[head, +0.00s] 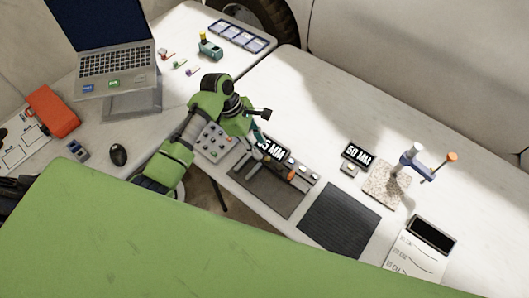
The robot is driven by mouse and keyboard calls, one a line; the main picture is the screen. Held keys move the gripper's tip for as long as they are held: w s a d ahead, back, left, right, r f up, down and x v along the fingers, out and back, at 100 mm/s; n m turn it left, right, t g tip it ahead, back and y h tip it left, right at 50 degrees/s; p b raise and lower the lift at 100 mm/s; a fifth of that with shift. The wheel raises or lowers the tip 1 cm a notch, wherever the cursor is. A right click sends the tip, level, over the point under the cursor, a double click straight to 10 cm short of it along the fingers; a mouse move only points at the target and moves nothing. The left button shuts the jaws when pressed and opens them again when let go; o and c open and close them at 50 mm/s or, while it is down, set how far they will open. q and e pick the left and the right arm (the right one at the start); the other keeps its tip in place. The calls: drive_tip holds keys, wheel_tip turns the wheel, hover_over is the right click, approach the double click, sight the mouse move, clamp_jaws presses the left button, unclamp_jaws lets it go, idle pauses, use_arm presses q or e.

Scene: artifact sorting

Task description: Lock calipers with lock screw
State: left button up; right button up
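My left gripper (262,118) is dark and sits at the end of the green arm, above the back edge of a dark mat (263,196). A small teal part shows just below it. Whether its fingers are apart, or hold anything, is too small to tell. A slim tool with an orange part (292,175) lies at the mat's back edge, near the "35 MM" sign (272,149); it may be the calipers, but this is unclear. The gripper is up and left of the orange part. No lock screw can be made out. My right gripper is not in view.
A "50 MM" sign (357,153) stands right of the mat. A blue stand with an orange knob (452,157) is by a speckled block (384,189). A ribbed black mat (340,220) and a notepad (415,262) lie in front. A laptop (112,62) is at left.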

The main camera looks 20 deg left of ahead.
sight(267, 158)
use_arm(q)
drive_tip(key=x, duration=0.5)
drive_tip(key=shift+d+f, duration=0.1)
drive_tip(key=shift+f, duration=0.25)
clamp_jaws()
